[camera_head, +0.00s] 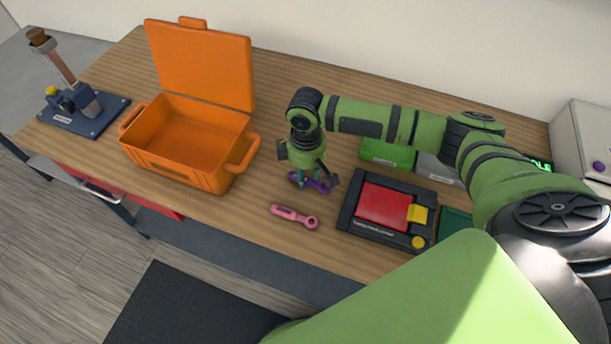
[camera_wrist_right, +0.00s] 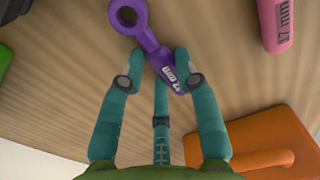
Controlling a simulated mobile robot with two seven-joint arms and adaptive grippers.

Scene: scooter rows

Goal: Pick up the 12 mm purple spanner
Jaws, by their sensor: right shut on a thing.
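The purple spanner (camera_head: 322,187) is on the wooden workbench, mostly below my right gripper (camera_head: 309,179) in the head view. In the right wrist view the purple spanner (camera_wrist_right: 150,38) shows its ring end at the top and a handle with partly readable "mm" lettering. My right gripper's teal fingers (camera_wrist_right: 155,78) are shut on its handle. Whether the spanner touches the bench or is just above it, I cannot tell. A pink spanner (camera_head: 294,217) lies in front on the bench; its handle reads "17 mm" in the right wrist view (camera_wrist_right: 276,22). My left gripper is not in view.
An open orange toolbox (camera_head: 180,168) stands left of the gripper. A black case with a red panel (camera_head: 385,205) is to the right, with a green box (camera_head: 388,153) behind it. A blue-based fixture (camera_head: 85,113) stands far left.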

